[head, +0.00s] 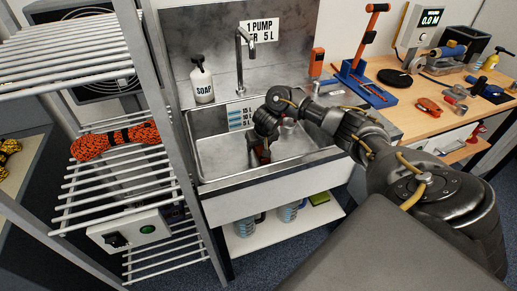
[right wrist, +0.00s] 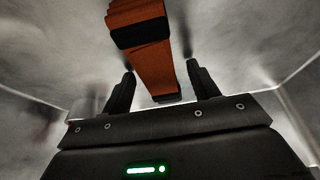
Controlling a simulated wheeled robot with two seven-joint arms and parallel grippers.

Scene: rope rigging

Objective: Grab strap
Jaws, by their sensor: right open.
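An orange strap (right wrist: 153,66) with black bands shows in the right wrist view. It runs from the top edge down between the two fingers of my right gripper (right wrist: 160,72). The fingers are apart, one on each side of the strap, with a gap visible on the right side. In the head view my right gripper (head: 262,152) points down into the steel sink, and it hides most of what lies under it. My left gripper is not in view.
The sink (head: 215,160) has a tap (head: 240,45) behind it and a soap bottle (head: 202,82) on its back ledge. A wire rack (head: 75,180) with a coil of orange rope (head: 115,140) stands at the left. A wooden bench (head: 400,92) with tools is at the right.

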